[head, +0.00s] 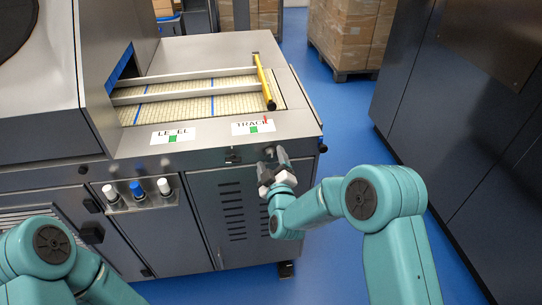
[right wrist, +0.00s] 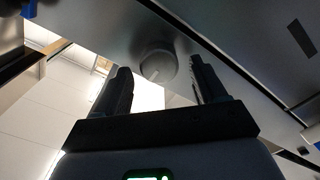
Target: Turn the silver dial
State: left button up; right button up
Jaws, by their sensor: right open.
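The silver dial (right wrist: 157,67) shows in the right wrist view as a round grey knob with a pale mark on its face, set on a grey metal panel. My right gripper (right wrist: 160,88) is open, with one dark finger on each side of the dial in that view. I cannot tell whether the fingers touch it. In the head view my right gripper (head: 273,163) is at the machine's front panel, below the TRACK label, and largely hides the dial. My left arm shows at the lower left, but its gripper is out of view.
The machine (head: 220,152) has a mesh conveyor (head: 180,108) with a yellow bar (head: 265,84) on top. White knobs and a blue knob (head: 137,190) sit lower left on its front. Boxes on a pallet (head: 348,35) stand behind. Blue floor is clear right of the machine, before dark cabinets (head: 470,110).

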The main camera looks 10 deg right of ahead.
jog(key=shift+w, duration=0.7)
jog(key=c, duration=1.1)
jog(key=shift+o, duration=0.2)
jog(key=shift+f+m+b, duration=0.2)
jog(key=shift+m+b, duration=0.1)
jog(key=shift+b, duration=0.3)
jog(key=m+b, duration=0.4)
jog(key=b, duration=0.2)
jog(key=m+b, duration=0.4)
jog(key=b, duration=0.2)
jog(key=shift+d+f+b, duration=0.1)
jog(key=shift+d+b, duration=0.1)
jog(key=shift+b, duration=0.1)
jog(key=m+b, duration=0.8)
jog(key=b, duration=0.1)
jog(key=shift+d+b, duration=0.15)
jog(key=shift+b, duration=0.2)
jog(key=m+b, duration=0.2)
jog(key=shift+m, duration=0.3)
jog(key=shift+r+m+b, duration=0.2)
jog(key=shift+m+b, duration=0.85)
jog(key=shift+m, duration=0.25)
jog(key=shift+d, duration=0.1)
